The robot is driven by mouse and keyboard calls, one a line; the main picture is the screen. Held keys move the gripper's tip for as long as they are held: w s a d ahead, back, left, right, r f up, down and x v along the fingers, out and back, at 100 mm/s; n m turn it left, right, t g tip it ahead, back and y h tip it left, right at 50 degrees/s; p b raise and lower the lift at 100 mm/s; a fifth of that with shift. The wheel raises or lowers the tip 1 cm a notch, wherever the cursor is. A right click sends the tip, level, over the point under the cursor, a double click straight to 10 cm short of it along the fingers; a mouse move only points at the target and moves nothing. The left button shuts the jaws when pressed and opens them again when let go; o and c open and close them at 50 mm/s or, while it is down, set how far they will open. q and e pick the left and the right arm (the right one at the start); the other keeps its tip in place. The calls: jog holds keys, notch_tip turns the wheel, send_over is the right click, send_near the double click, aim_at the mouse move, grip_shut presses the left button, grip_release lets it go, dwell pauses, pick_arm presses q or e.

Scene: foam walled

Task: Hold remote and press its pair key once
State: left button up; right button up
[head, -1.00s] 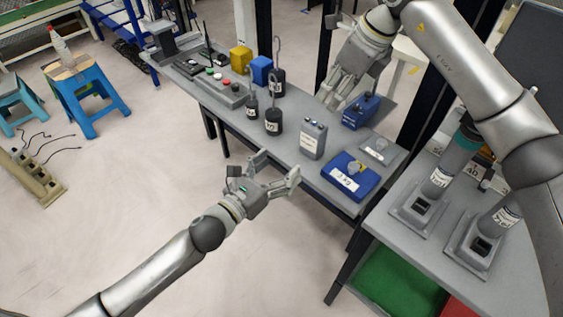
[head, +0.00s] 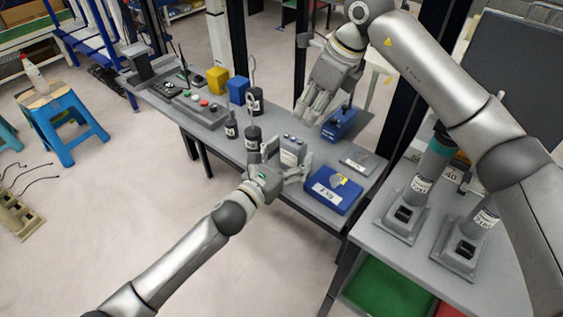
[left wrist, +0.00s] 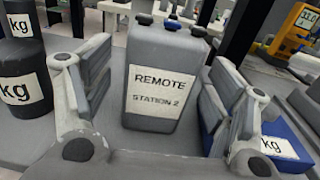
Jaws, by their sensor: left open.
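The remote is a grey upright box (head: 294,145) standing on the grey bench, with small keys on top. In the left wrist view, the remote (left wrist: 155,105) has a label reading "REMOTE STATION 2", with dark and blue keys on its top edge. The pair key cannot be singled out. My left gripper (head: 286,160) is open, its fingers on either side of the remote's lower part. In the left wrist view, gaps show between both fingers and the remote. My right gripper (head: 312,112) hangs above the bench behind the remote, pointing down; its finger opening is unclear.
A black weight (head: 254,140) stands close left of the remote. A blue box with a kg label (head: 325,198) sits close to its right. A blue device (head: 338,126) is behind it, near my right gripper. A control box with buttons (head: 203,110) lies farther left.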

pick_arm(q)
jog(key=shift+w+d, duration=0.1)
jog(key=shift+w, duration=0.05)
jog(key=c, duration=1.2)
pick_arm(e)
grip_shut()
dwell(0.6)
